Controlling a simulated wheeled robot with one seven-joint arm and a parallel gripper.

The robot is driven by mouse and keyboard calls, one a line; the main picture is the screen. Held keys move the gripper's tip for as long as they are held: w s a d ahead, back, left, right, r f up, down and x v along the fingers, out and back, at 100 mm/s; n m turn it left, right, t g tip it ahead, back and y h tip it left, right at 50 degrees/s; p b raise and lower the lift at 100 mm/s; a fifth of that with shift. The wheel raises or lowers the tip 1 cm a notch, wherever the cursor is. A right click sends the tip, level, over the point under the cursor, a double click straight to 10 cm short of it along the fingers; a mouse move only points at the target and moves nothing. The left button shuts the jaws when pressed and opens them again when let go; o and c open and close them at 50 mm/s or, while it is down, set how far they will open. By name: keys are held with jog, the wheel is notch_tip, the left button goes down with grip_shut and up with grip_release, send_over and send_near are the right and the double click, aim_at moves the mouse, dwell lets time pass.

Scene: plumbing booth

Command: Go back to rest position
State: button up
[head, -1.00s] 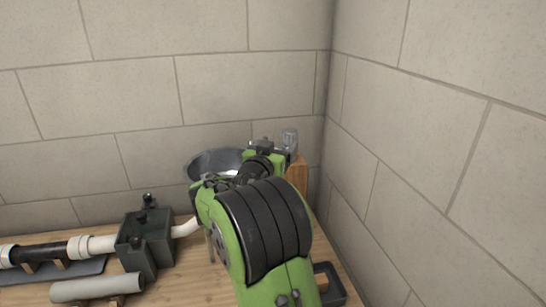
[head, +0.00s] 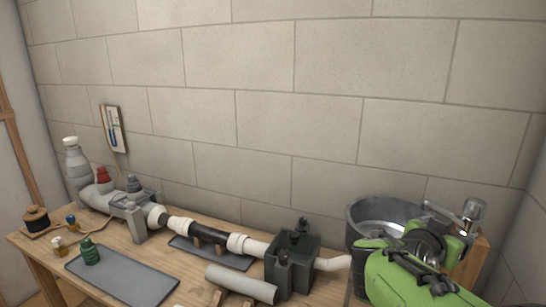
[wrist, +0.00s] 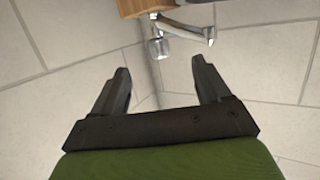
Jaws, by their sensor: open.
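My gripper (wrist: 160,80) is open and empty in the wrist view, its two dark fingers spread apart with only tiled surface between them. In the head view my green arm is at the lower right, in front of a metal bucket (head: 362,222). The gripper's fingertips cannot be made out there. A metal faucet with a clear knob (head: 473,209) stands just beyond the arm, and it also shows past the fingers in the wrist view (wrist: 182,29), apart from them.
A wooden workbench (head: 190,286) runs along the tiled wall. It carries a white and black pipe run (head: 195,232), a dark clamp block (head: 292,262), a loose grey pipe (head: 241,284), a dark mat (head: 122,280) and several bottles at the left. A gauge card (head: 113,129) hangs on the wall.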

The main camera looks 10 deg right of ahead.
jog(key=s+a+f+n+g+y+p, duration=0.2)
jog(key=s+a+n+y+p, duration=0.5)
jog(key=s+a, duration=1.4)
jog(key=a+n+y, duration=0.4)
jog(key=y, duration=0.2)
jog(key=shift+s+n, duration=0.3)
jog(key=shift+n, duration=0.1)
